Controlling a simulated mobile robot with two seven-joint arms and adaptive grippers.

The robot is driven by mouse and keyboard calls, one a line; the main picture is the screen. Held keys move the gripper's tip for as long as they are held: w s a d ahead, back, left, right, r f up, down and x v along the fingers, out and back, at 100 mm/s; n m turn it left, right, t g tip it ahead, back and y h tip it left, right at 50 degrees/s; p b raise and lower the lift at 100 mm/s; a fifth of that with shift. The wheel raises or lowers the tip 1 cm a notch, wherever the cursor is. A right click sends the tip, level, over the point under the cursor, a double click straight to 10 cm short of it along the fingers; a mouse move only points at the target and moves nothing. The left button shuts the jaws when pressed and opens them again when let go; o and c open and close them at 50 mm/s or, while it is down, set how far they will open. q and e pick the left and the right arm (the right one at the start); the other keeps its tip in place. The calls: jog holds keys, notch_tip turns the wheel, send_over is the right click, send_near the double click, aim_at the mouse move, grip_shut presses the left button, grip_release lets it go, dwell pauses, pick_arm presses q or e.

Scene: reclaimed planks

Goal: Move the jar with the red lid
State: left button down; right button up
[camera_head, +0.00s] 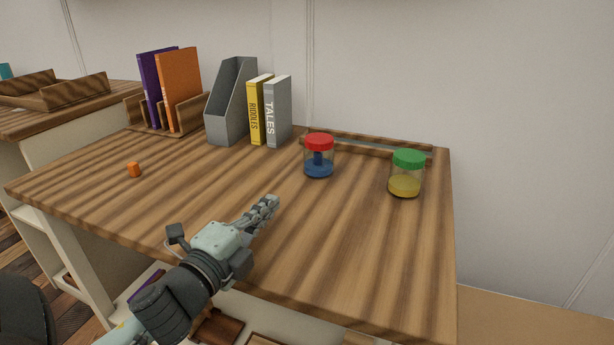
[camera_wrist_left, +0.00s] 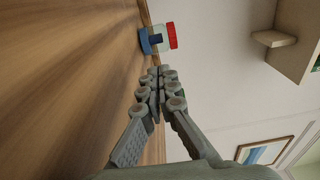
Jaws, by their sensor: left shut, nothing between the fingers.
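The jar with the red lid (camera_head: 319,156) stands upright on the wooden desk top (camera_head: 330,240), towards the back. It is clear, with blue contents at the bottom and a blue piece rising inside. My left gripper (camera_head: 271,203) is shut and empty, in front of the jar and to its left, apart from it. In the left wrist view the red-lidded jar (camera_wrist_left: 157,39) lies beyond the shut fingertips (camera_wrist_left: 158,72), turned sideways in the picture. My right gripper is in neither view.
A jar with a green lid (camera_head: 407,173) and yellow contents stands to the right. Two upright books (camera_head: 268,112) and a grey file holder (camera_head: 232,102) are at the back. The middle of the desk is clear.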

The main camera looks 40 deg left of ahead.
pick_arm(q)
jog(key=b, duration=0.2)
send_near(313, 161)
jog(key=w, duration=0.3)
jog(key=w+a, duration=0.1)
jog(key=w, duration=0.1)
jog(key=shift+w+r+p, duration=0.1)
jog(key=shift+w+p, duration=0.2)
jog(key=shift+p, duration=0.1)
jog(key=shift+w, duration=0.6)
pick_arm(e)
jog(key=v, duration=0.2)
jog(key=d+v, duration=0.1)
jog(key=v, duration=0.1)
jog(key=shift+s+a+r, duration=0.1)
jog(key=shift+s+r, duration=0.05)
